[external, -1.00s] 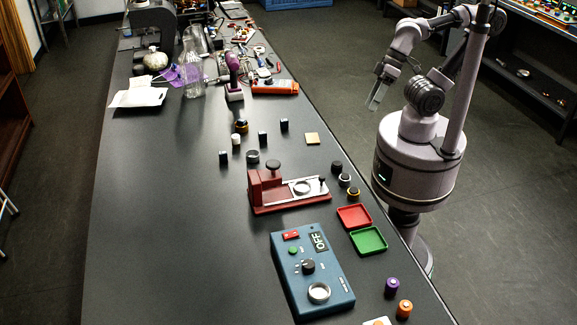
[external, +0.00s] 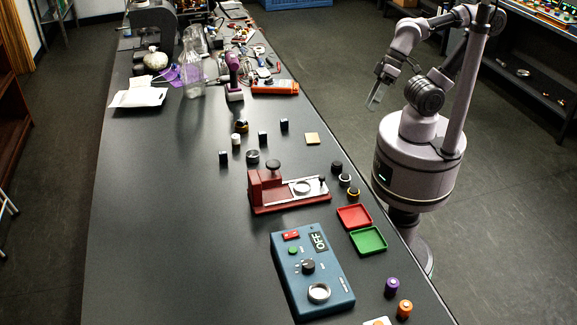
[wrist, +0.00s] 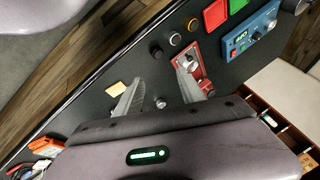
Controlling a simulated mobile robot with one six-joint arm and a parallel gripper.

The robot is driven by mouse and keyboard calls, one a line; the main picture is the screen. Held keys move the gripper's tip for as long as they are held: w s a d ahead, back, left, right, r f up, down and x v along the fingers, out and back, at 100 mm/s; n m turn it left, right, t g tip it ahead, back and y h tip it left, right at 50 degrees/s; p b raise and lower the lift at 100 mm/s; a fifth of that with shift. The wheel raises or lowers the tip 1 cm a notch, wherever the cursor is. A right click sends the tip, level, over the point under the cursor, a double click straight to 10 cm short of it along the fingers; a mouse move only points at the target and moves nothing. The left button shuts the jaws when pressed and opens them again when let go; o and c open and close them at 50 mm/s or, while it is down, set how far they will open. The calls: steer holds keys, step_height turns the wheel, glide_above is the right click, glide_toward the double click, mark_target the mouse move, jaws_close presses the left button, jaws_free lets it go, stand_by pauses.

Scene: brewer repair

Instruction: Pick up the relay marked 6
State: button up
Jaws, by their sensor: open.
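Several small dark blocks stand on the black bench in the external view, one at the left (external: 223,157), one in the middle (external: 262,137) and one at the right (external: 284,124). They may be relays, but no number can be read, so I cannot tell which is marked 6. My gripper (external: 376,98) is raised at the bench's right side, pointing down, away from these blocks. In the wrist view my gripper (wrist: 158,92) has its two fingers apart with nothing held between them. The fingers and my wrist hide part of the bench there.
A red fixture (external: 262,194), a blue tester (external: 330,277) reading OFF, a red tray (external: 354,217) and a green tray (external: 369,240) stand nearer the camera. Small round parts (external: 345,180) line the right edge. A glass vessel (external: 193,70) and tools crowd the far end. The bench's left side is clear.

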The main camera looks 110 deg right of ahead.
steer(key=w+d+r+n, duration=0.15)
steer(key=w+r, duration=0.25)
steer(key=w, duration=0.5)
steer(key=n+h+p, duration=0.2)
steer(key=n, duration=0.1)
glide_above(224, 152)
steer(key=s, duration=1)
step_height(224, 152, down, 8)
steer(key=shift+t, duration=0.4)
steer(key=b+x, duration=0.1)
steer(key=x, duration=0.3)
steer(key=b+x, duration=0.1)
steer(key=x, duration=0.3)
steer(key=b+x, duration=0.2)
steer(key=x, duration=0.3)
steer(key=shift+w+d, duration=0.1)
steer(key=shift+d, duration=0.15)
steer(key=b+x, duration=0.1)
steer(key=x, duration=0.2)
steer(key=b+x, duration=0.1)
steer(key=x, duration=0.2)
steer(key=shift+a, duration=0.2)
steer(key=shift+r, duration=0.15)
jaws_close()
